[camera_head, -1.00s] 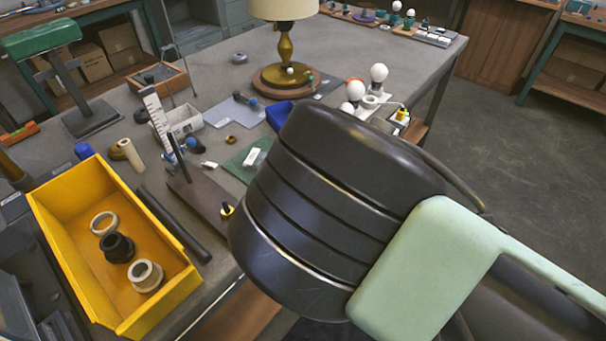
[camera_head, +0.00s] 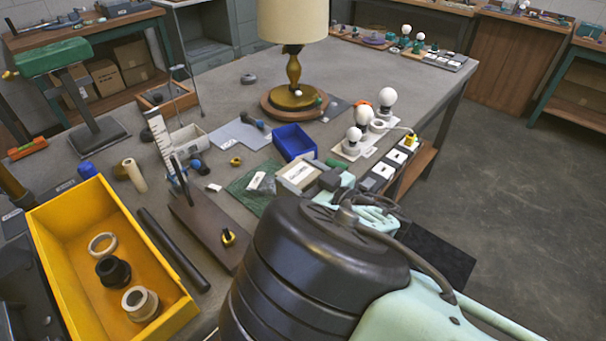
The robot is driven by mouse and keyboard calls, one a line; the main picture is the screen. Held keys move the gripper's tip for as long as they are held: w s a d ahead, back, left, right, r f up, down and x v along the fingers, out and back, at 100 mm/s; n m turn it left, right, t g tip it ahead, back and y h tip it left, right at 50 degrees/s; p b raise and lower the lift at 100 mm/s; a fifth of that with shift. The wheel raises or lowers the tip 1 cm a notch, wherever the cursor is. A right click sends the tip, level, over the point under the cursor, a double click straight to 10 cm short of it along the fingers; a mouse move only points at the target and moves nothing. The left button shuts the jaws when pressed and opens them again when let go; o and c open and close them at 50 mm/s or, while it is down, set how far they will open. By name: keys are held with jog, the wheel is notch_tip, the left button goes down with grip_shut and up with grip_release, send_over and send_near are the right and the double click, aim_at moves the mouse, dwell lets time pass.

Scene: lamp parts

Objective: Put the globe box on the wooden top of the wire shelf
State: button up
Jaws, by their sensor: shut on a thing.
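A pale box with a white label (camera_head: 299,175), which I take to be the globe box, shows just beyond my arm over the workbench. My gripper (camera_head: 328,182) is at its right side, shut on it. My dark arm link hides most of the gripper and the lower part of the box, so I cannot tell whether the box touches the bench. I cannot make out the wire shelf with its wooden top in this view.
The workbench (camera_head: 222,90) holds a lamp (camera_head: 293,75), a blue bin (camera_head: 294,142), white bulbs (camera_head: 387,97), a power strip (camera_head: 392,168) and a yellow bin (camera_head: 62,222). A black mat (camera_head: 440,258) lies on the floor, which is open at right.

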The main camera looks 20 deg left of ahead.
jog(key=shift+f, duration=0.75)
jog(key=shift+f, duration=0.1)
jog(key=shift+f, duration=0.15)
jog(key=o, duration=1.2)
jog(key=shift+d+r, duration=0.15)
jog(key=shift+r, duration=0.1)
jog(key=shift+b+v, duration=1)
jog(key=shift+v, duration=4.85)
